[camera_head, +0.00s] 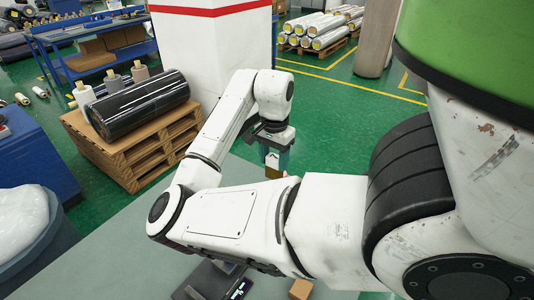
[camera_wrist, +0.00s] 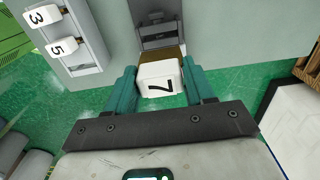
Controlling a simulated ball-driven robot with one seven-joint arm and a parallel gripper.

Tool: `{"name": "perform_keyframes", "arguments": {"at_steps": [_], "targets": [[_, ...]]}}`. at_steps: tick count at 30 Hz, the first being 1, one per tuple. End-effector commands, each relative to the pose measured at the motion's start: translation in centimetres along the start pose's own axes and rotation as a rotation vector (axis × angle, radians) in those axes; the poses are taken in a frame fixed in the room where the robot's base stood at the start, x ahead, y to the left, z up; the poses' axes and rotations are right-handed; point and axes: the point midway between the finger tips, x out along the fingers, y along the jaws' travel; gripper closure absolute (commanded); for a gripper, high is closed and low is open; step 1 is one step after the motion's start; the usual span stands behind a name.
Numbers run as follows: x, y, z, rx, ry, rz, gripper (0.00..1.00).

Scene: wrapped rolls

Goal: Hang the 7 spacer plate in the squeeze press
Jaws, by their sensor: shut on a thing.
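The 7 spacer plate shows in the wrist view as a white block marked "7" (camera_wrist: 160,84) with a brown part (camera_wrist: 161,54) behind it. My gripper (camera_wrist: 159,72) is shut on the white block, one teal finger on each side. A grey metal fixture with a dark recess (camera_wrist: 158,30), perhaps the squeeze press, lies just beyond the plate; I cannot tell if they touch. In the head view my gripper (camera_head: 276,156) points down, with the brownish plate (camera_head: 273,172) below it. The plate's lower end is not clear there.
In the wrist view a grey rack (camera_wrist: 75,40) at upper left holds white blocks marked "3" (camera_wrist: 43,16) and "5" (camera_wrist: 62,47). In the head view a black roll (camera_head: 140,104) lies on a wooden pallet (camera_head: 125,160) at left. A grey-green tabletop (camera_head: 110,245) lies below my arm.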

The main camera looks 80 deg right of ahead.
Motion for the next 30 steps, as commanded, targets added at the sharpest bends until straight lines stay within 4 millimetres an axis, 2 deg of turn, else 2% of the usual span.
{"name": "perform_keyframes", "arguments": {"at_steps": [13, 30], "targets": [[-0.2, 0.0, 0.3, 0.006, -0.001, 0.002, 0.85], [4.5, 0.0, 0.2, 0.006, -0.001, 0.0, 0.85]]}}
